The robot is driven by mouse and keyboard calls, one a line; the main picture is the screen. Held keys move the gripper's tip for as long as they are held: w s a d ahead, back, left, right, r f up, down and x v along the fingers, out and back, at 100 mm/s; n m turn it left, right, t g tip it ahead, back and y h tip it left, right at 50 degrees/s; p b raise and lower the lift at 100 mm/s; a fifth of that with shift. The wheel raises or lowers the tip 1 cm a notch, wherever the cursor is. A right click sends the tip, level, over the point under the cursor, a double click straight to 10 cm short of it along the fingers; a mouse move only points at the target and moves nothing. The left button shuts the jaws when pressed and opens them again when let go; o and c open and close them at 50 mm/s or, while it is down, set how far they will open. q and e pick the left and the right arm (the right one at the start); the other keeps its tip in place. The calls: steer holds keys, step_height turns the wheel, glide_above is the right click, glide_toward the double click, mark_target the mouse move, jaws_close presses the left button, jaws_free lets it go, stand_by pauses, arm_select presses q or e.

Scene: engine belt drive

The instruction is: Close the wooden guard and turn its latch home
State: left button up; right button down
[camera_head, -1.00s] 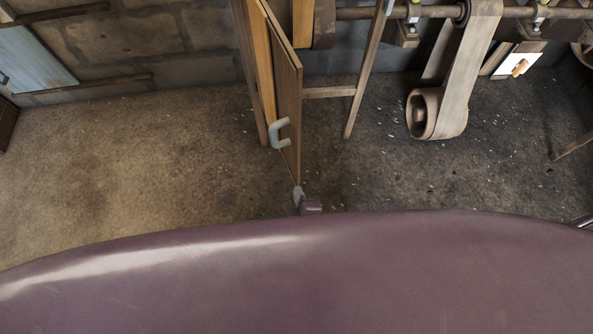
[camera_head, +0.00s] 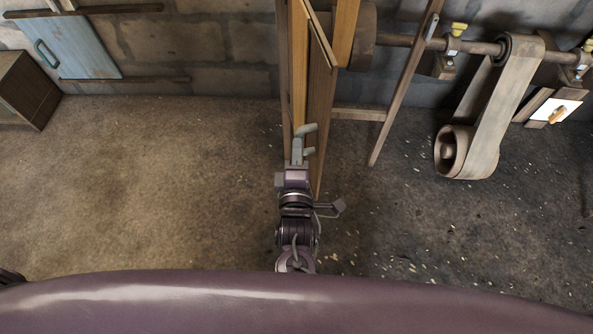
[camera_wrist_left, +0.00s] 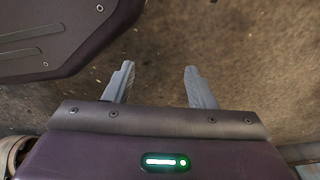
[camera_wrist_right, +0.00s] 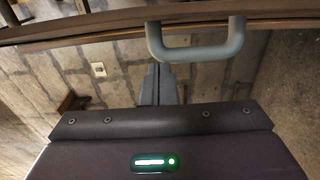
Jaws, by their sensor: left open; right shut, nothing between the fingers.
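The wooden guard (camera_head: 320,110) stands as an upright panel seen nearly edge-on in the head view, left of the shaft. Its grey handle (camera_head: 309,140) sticks out near its lower front end. The handle also shows large in the right wrist view (camera_wrist_right: 195,52), on a long wooden edge (camera_wrist_right: 90,27). My right gripper (camera_head: 297,150) is shut and empty beside the handle; its fingertips (camera_wrist_right: 157,72) lie just below the handle in the wrist view. Whether they touch it I cannot tell. My left gripper (camera_wrist_left: 158,80) is open and empty above the floor. I cannot make out the latch.
A flat belt (camera_head: 500,100) hangs from the shaft (camera_head: 400,40) around a lower pulley (camera_head: 452,150) at right. A wooden post (camera_head: 405,85) leans beside the guard. A blue hatch (camera_head: 75,50) and a brown box (camera_head: 28,90) are at left. The floor between is clear.

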arm_select(q)
steer(key=shift+s+a+f, duration=0.1)
steer(key=shift+s+f, duration=0.05)
steer(key=shift+s, duration=0.2)
arm_select(e)
steer(key=shift+w+d, duration=0.2)
steer(key=shift+d, duration=0.75)
steer(key=shift+w+d, duration=0.15)
steer(key=shift+d, duration=0.8)
steer(key=shift+d, duration=0.1)
